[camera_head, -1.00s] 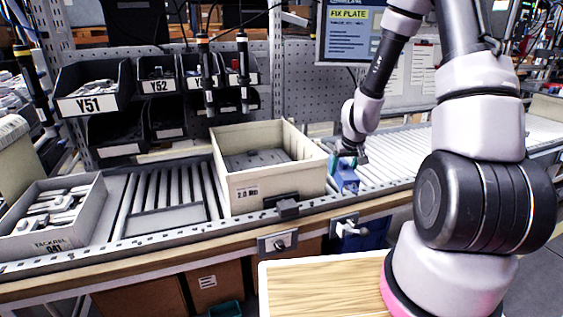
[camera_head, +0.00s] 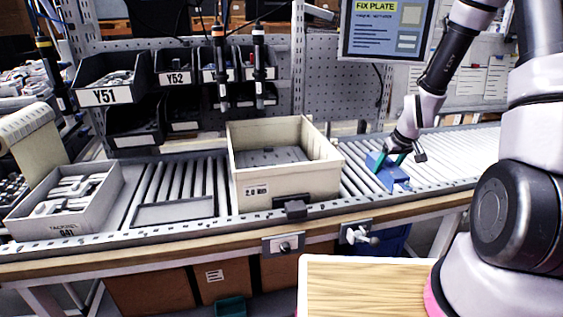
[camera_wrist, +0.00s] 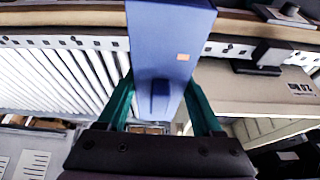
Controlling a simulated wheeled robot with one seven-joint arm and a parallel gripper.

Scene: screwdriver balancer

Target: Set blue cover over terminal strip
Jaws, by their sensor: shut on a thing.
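The blue cover (camera_head: 386,172) is a box-like piece, held just right of the beige bin over the roller conveyor. My gripper (camera_head: 396,150) is shut on it from above, with its teal fingers on either side. In the wrist view the blue cover (camera_wrist: 170,40) fills the top middle, with a small orange mark and a raised block on its face. The cover looks close to the rollers; I cannot tell whether it touches them. I cannot make out a terminal strip for certain; a dark grey flat part (camera_head: 270,156) lies inside the beige bin.
The beige bin (camera_head: 290,182) stands on the conveyor, its walls an obstacle left of the cover. A grey tray of parts (camera_head: 100,205) is at far left. Tools (camera_head: 220,65) hang above the conveyor. Rollers (camera_head: 450,150) to the right are clear.

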